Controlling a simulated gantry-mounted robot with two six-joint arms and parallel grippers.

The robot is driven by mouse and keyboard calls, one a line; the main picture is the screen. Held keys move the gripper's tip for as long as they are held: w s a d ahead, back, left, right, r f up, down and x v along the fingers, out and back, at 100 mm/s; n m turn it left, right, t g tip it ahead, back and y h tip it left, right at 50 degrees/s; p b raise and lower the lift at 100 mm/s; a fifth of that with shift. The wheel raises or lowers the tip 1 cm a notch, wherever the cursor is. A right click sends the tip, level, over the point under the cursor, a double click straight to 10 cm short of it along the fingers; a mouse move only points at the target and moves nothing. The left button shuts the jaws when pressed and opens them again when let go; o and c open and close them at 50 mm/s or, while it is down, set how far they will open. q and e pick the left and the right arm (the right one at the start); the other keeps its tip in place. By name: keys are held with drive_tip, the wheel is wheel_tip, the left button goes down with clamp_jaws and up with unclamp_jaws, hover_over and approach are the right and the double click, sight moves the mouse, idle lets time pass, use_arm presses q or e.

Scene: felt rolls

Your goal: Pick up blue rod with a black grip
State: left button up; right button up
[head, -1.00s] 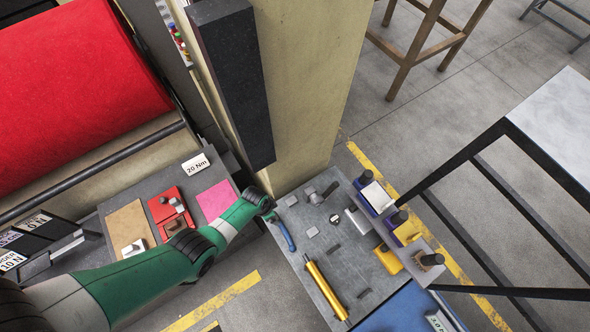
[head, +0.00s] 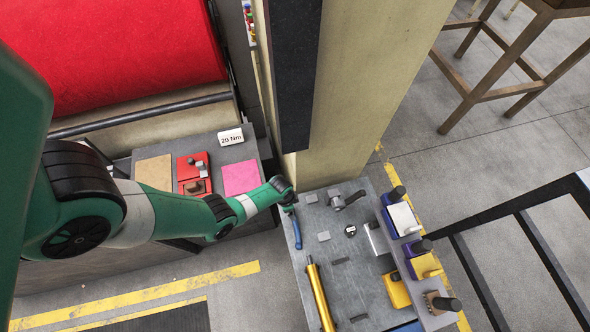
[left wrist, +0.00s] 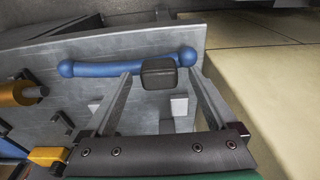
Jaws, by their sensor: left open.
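The blue rod (left wrist: 100,64) with rounded ends lies along the grey board in the left wrist view. Its black grip (left wrist: 158,73) is near its right end. My left gripper (left wrist: 160,84) is open, with one finger on each side of the black grip in this view; I cannot tell whether they touch it. In the head view part of the blue rod (head: 297,232) shows at the board's left edge, just below my left gripper (head: 288,203), which hides its upper end and the grip. My right gripper is not in view.
A yellow cylinder (head: 319,295) and small grey blocks lie on the grey board (head: 350,285). Blue and yellow holders with black knobs line its right side. A beige pillar (head: 360,100) stands right behind the board. A red roll (head: 130,50) is at upper left.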

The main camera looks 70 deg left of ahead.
use_arm(q)
drive_tip(key=shift+w+f, duration=0.1)
drive_tip(key=shift+f, duration=0.5)
drive_tip(key=shift+r, duration=0.2)
clamp_jaws()
